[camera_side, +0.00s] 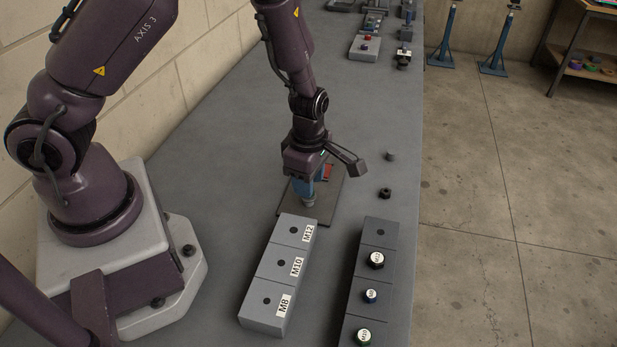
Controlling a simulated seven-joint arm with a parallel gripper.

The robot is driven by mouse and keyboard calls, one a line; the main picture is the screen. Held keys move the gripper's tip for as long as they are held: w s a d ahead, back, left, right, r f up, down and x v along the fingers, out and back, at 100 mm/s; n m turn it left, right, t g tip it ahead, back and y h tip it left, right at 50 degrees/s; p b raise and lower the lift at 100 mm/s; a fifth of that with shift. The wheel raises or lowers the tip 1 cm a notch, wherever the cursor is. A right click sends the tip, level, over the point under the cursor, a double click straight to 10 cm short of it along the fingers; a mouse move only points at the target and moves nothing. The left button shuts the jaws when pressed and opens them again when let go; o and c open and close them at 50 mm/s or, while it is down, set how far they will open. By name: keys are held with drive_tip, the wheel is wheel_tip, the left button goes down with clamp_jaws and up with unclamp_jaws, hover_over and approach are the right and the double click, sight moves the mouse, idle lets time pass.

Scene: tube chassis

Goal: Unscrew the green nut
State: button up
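No green nut can be made out for certain. My gripper (309,187) points down over a dark flat plate (332,204) in the middle of the bench. A blue part with a grey lower end (308,202) shows just below the gripper. A red part (328,171) shows beside it. The gripper hides much of the plate, and its fingers cannot be told apart from the blue part.
A light grey block (264,292) marked M12, M10 and M8 stands in front of the plate. Two small dark pieces (385,193) lie right of the plate. The bench's right edge is close by.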

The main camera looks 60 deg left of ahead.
drive_tip(key=m, duration=2.1)
drive_tip(key=shift+m, duration=0.4)
drive_tip(key=shift+f, duration=0.1)
drive_tip(key=shift+f, duration=0.75)
drive_tip(key=shift+c, duration=0.3)
